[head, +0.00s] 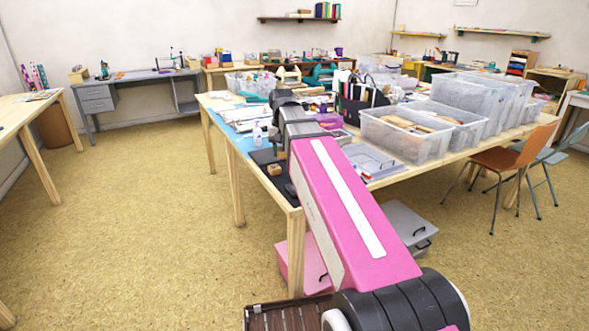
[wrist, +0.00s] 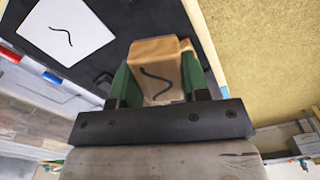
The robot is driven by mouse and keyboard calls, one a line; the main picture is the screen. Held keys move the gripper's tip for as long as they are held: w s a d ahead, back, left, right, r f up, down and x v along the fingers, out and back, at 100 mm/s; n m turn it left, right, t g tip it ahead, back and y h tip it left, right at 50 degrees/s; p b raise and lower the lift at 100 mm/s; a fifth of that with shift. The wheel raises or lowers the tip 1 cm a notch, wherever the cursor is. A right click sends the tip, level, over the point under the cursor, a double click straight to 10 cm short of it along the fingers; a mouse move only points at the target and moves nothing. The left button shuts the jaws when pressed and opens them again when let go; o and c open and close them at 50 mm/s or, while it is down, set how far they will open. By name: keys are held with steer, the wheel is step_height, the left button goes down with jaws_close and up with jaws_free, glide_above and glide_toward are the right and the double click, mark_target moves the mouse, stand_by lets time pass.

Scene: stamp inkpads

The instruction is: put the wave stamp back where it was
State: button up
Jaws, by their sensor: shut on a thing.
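My gripper (wrist: 155,88) has green fingers and is shut on the wave stamp (wrist: 157,84), a tan wooden block with a black wavy line on the face toward the wrist camera. It is over or near the dark mat (wrist: 122,22), close to the table's edge; I cannot tell whether it touches the mat. A white paper (wrist: 66,30) with a similar wave mark lies on the mat at upper left. In the head view a small wooden block (head: 274,169) shows on the dark mat; I cannot tell whether it is the held stamp.
A grey tray (head: 372,161) with pens and clear plastic bins (head: 405,142) stand right of my arm on the wooden table (head: 293,203). Open floor (head: 150,230) lies to the left.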

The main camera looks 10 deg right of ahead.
steer(key=shift+w+a, duration=0.1)
steer(key=shift+w, duration=0.35)
steer(key=w+d+f, duration=0.4)
steer(key=w, duration=0.1)
steer(key=w+d+f, duration=0.2)
steer(key=w, duration=0.1)
steer(key=shift+w+d+f, duration=0.2)
steer(key=shift+w+d, duration=0.05)
steer(key=shift+d, duration=0.05)
steer(key=shift+f, duration=2.05)
steer(key=shift+f, duration=0.15)
steer(key=o, duration=0.8)
step_height(320, 180, up, 12)
